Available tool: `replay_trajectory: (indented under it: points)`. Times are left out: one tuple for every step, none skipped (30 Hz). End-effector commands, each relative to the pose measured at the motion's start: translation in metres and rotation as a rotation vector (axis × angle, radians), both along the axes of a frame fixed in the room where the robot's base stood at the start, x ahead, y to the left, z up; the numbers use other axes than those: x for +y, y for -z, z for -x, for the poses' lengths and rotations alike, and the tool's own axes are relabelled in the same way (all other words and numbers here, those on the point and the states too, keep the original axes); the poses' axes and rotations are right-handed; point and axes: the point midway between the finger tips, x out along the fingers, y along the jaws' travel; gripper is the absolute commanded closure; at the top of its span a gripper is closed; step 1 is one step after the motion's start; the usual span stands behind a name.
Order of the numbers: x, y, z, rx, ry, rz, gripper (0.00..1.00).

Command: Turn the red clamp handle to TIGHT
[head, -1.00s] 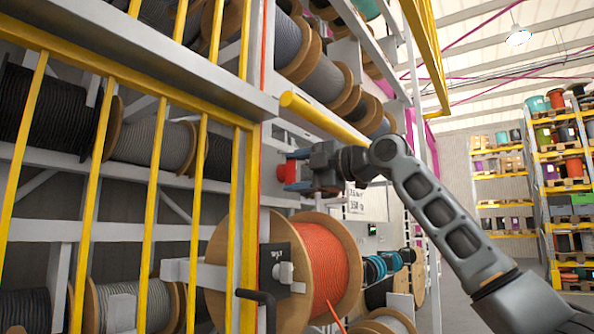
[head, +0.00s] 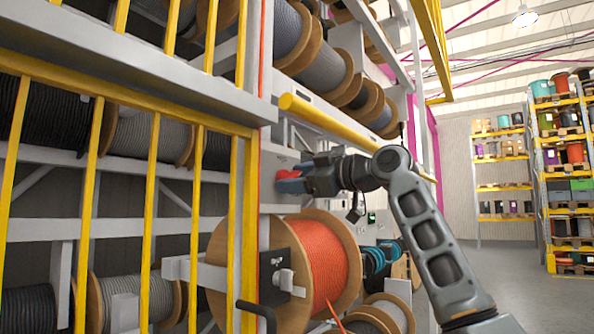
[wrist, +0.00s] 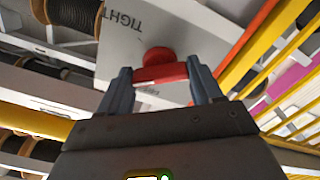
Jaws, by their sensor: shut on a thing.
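The red clamp handle (wrist: 162,74) is a red bar with a round red hub (wrist: 157,55), on a pale plate. In the head view the handle (head: 283,174) shows as a small red patch at my fingertips. My gripper (wrist: 159,72) is shut on the bar, one finger at each end; in the head view my gripper (head: 290,183) reaches it from the right. The word TIGHT (wrist: 123,18) is on the plate, upside down in the wrist view. A second label (wrist: 147,90) beyond the bar is partly hidden and unreadable.
A yellow horizontal bar (head: 325,121) runs just above my wrist. A reel of orange cable (head: 318,262) sits below my gripper. Yellow railings (head: 150,195) and reel shelves fill the left. Open floor (head: 515,290) lies at the right.

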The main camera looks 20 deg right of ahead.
Motion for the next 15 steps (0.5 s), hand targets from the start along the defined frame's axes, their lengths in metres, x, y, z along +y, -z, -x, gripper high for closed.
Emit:
replay_trajectory:
  points:
    - [0.0002, -0.0002, -0.0006, 0.03, -0.001, -0.035, 0.66]
    - [0.0002, -0.0004, -0.0005, 0.047, -0.001, -0.058, 0.66]
    - [0.0003, -0.0001, -0.0005, 0.07, -0.002, -0.089, 0.66]
    - [0.0003, 0.0001, -0.0005, 0.088, -0.001, -0.112, 0.66]
    - [0.0, 0.0001, -0.0005, 0.104, 0.0, -0.135, 0.66]
    - [-0.0001, -0.0001, -0.0005, 0.125, 0.0, -0.166, 0.66]
    - [0.0001, -0.0003, -0.0004, 0.142, 0.0, -0.189, 0.66]
    - [0.0004, -0.0003, -0.0004, 0.159, -0.001, -0.211, 0.66]
    - [0.0002, -0.0003, -0.0004, 0.181, -0.001, -0.243, 0.66]
    - [0.0, -0.0001, -0.0005, 0.199, 0.0, -0.266, 0.66]
    - [0.0, 0.0001, -0.0005, 0.216, -0.001, -0.288, 0.66]
    - [0.0002, 0.0002, -0.0005, 0.238, -0.001, -0.319, 0.66]
    - [0.0002, 0.0001, -0.0004, 0.255, -0.001, -0.341, 0.66]
    - [0.0004, 0.0, -0.0005, 0.271, -0.001, -0.365, 0.66]
    - [0.0004, 0.0001, -0.0005, 0.294, 0.0, -0.395, 0.66]
